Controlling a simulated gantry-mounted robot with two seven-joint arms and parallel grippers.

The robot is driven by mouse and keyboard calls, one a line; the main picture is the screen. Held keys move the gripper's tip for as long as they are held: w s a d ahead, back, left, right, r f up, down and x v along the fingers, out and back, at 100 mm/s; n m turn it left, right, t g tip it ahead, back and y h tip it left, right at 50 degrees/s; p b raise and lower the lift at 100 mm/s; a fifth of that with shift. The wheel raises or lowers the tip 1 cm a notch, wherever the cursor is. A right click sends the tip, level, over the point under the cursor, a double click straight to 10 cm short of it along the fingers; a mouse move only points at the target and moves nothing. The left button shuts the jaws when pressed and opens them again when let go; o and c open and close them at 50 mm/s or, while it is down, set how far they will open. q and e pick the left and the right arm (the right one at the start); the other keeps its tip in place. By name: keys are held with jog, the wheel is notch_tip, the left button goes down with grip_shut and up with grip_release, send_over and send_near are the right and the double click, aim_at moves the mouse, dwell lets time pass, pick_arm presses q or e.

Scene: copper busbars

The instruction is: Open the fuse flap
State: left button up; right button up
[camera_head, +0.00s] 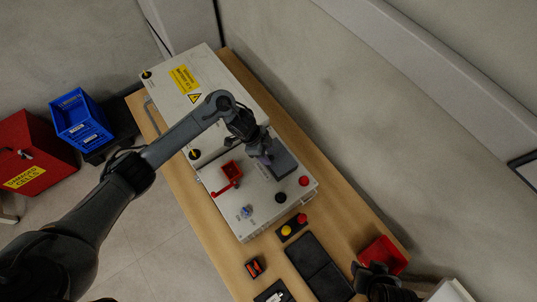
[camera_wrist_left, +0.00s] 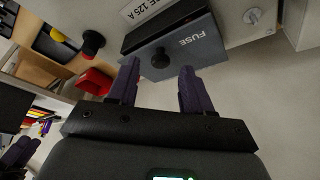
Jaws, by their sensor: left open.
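The fuse flap (camera_wrist_left: 195,40) is a grey cover marked FUSE with a black round knob (camera_wrist_left: 160,59); it looks shut. In the head view the grey flap (camera_head: 284,160) sits on the right part of the light panel box. My left gripper (camera_wrist_left: 158,70) is open, its two purple fingers pointing at the flap with the knob between their tips in the picture. Whether they touch the knob cannot be told. In the head view my left gripper (camera_head: 264,157) is at the flap's left side and partly hides it. My right gripper (camera_head: 374,275) is at the bottom right; its jaws are unclear.
The panel box (camera_head: 227,207) also carries a red switch (camera_head: 231,171), a black knob (camera_head: 281,198) and a red knob (camera_head: 303,181). A button box (camera_head: 291,228), black mat (camera_head: 318,265) and red bin (camera_head: 384,253) are further along the wooden table (camera_head: 222,255). A wall runs behind.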

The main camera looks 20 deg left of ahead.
pick_arm(q)
jog(key=shift+x, duration=0.85)
grip_shut()
